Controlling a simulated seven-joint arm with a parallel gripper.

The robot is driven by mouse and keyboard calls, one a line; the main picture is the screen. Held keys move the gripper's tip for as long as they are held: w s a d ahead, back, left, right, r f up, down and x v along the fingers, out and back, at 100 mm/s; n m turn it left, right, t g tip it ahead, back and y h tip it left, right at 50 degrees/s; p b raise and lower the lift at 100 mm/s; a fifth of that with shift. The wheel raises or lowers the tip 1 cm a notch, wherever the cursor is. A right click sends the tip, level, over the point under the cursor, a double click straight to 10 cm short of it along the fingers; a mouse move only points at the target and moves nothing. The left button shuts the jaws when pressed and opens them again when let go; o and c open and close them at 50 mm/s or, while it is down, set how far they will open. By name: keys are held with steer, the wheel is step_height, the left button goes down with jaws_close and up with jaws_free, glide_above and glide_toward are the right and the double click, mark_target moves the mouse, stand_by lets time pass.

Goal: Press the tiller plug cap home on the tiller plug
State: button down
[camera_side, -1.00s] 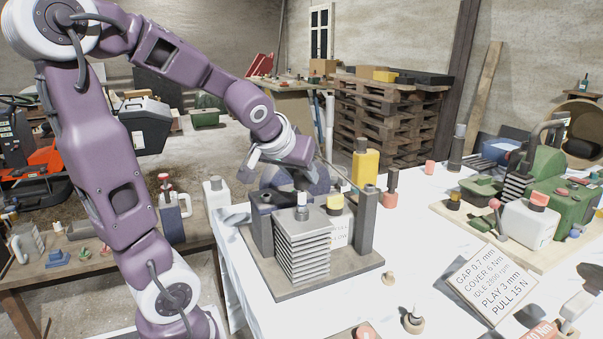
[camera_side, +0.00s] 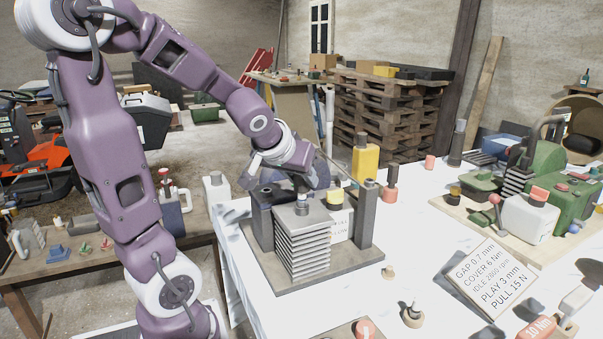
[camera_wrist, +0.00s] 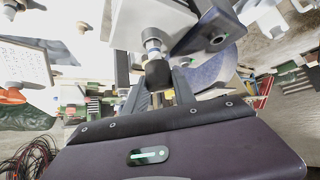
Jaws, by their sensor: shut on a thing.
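The tiller plug (camera_side: 301,199) stands upright on top of a grey finned block (camera_side: 302,243) in the side view. In the wrist view the tiller plug (camera_wrist: 153,46) shows as a pale metal stub with a blue band. The black tiller plug cap (camera_wrist: 158,74) is between my fingers and lines up with the plug's end; I cannot tell how far it is on. My gripper (camera_wrist: 160,92) is shut on the cap. In the side view my gripper (camera_side: 302,184) is right above the plug and hides most of the cap.
Dark posts flank the block, one at the right (camera_side: 367,214), on a grey base plate (camera_side: 345,270). A yellow bottle (camera_side: 365,162) stands behind. A lettered card (camera_side: 490,276) and a green machine (camera_side: 570,205) are at the right. White table between is mostly clear.

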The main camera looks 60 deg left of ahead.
steer(key=shift+f, duration=0.65)
steer(key=c, duration=0.9)
jaws_free()
steer(key=shift+c, duration=0.2)
steer(key=v, duration=0.7)
steer(key=s+d+f+m+h, duration=0.1)
steer(key=s+d+m, duration=0.3)
steer(key=d, duration=0.5)
steer(key=s+d+f+m+g+h, duration=0.1)
steer(key=s+d+f+m+h, duration=0.1)
steer(key=s+d, duration=0.4)
steer(key=d+m+h, duration=0.1)
steer(key=d+h, duration=0.1)
steer(key=shift+s+d+m+h, duration=0.25)
steer(key=shift+d+m+h, duration=0.05)
steer(key=shift+d+m, duration=0.1)
